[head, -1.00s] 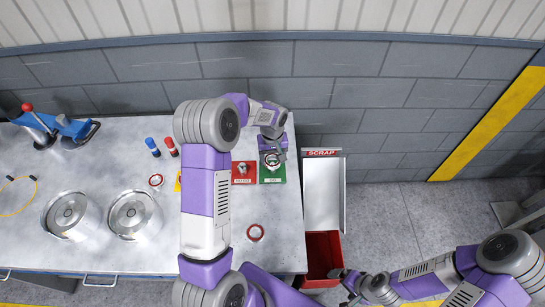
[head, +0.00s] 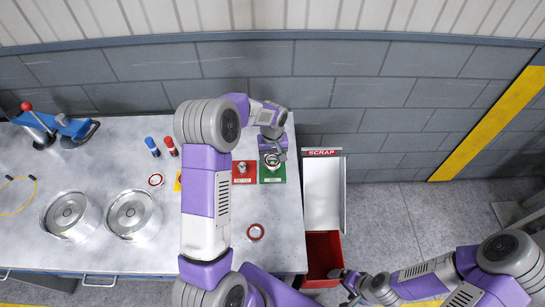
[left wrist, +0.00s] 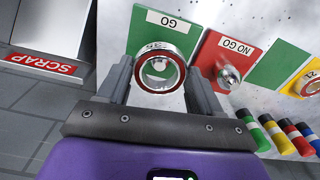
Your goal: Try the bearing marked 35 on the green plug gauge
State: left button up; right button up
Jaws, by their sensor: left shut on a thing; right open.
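The bearing marked 35, a silver ring with a red inner band, is between the fingers of my left gripper (head: 272,150). It shows in the left wrist view (left wrist: 160,52), with the jaws shut on its sides. It is over the green GO plate (head: 278,178), which also shows in the left wrist view (left wrist: 145,38). The green plug gauge on that plate is mostly hidden by the bearing. I cannot tell whether the bearing is around the plug or just above it. My right gripper (head: 345,281) is open and empty near the red scrap bin.
A red NO GO plate (head: 243,180) with a silver plug is beside the green plate. Two round metal pots and a blue press stand at left. The scrap chute (head: 322,195) is at right.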

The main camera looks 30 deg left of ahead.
aim_at(272, 163)
pick_arm(q)
jog(key=shift+f+b, duration=0.35)
dwell(0.6)
jog(key=o, duration=1.4)
jog(key=shift+c, duration=0.2)
jog(key=shift+r, duration=0.1)
notch_tip(272, 163, up, 9)
jog(key=p, duration=0.6)
